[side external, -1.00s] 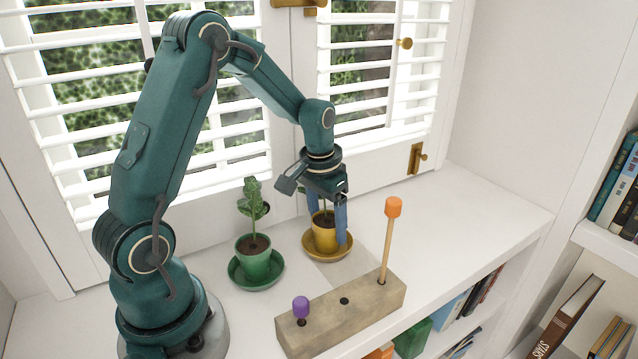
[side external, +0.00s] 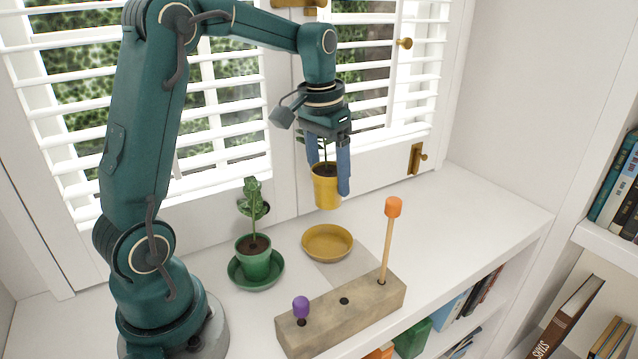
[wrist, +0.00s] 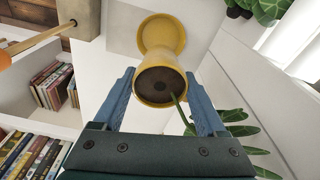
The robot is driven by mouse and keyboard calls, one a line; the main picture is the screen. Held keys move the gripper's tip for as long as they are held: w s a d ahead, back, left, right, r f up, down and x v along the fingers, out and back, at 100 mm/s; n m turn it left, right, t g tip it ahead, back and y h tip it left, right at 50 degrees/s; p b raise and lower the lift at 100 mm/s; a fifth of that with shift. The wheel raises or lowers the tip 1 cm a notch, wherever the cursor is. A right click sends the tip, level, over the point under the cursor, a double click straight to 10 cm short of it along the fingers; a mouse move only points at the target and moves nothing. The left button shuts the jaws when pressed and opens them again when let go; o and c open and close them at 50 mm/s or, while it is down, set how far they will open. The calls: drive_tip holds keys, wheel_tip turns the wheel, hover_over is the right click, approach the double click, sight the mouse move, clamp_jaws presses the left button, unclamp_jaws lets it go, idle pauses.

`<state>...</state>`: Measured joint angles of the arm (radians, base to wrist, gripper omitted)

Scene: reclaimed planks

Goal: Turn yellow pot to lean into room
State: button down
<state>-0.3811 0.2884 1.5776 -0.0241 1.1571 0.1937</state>
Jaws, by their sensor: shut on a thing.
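The yellow pot (side external: 326,188) hangs upright in the air in the side view, above its yellow saucer (side external: 328,243), clear of it. My gripper (side external: 330,182) is shut on the pot, one blue finger on each side. In the wrist view the pot (wrist: 160,84) sits between the fingers (wrist: 165,103), its dark soil facing the camera. Green leaves (wrist: 238,128) reach out to the lower right there. In the side view the gripper hides much of the plant. The empty saucer (wrist: 161,35) shows beyond the pot in the wrist view.
A green pot (side external: 254,262) with a plant stands on a green saucer left of the yellow saucer. In front is a wooden block (side external: 342,312) with a tall orange-topped stick (side external: 391,235) and a short purple-topped peg (side external: 301,308). The white shelf top is clear to the right.

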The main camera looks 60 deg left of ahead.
sight(328, 207)
drive_tip(key=shift+r, duration=1.3)
drive_tip(key=shift+w, duration=0.1)
drive_tip(key=shift+w+a+f+m, duration=0.1)
drive_tip(key=shift+w+m, duration=0.2)
drive_tip(key=f+m, duration=0.1)
drive_tip(key=f, duration=0.2)
drive_tip(key=f+m, duration=0.1)
drive_tip(key=f, duration=0.1)
drive_tip(key=shift+w+f+m, duration=0.15)
drive_tip(key=shift+w+m, duration=0.15)
drive_tip(key=f, duration=0.1)
drive_tip(key=s+f, duration=0.1)
drive_tip(key=f, duration=0.1)
drive_tip(key=shift+f+m, duration=0.2)
drive_tip(key=shift+m, duration=0.2)
drive_tip(key=shift+s+f, duration=0.2)
drive_tip(key=shift+f, duration=1.6)
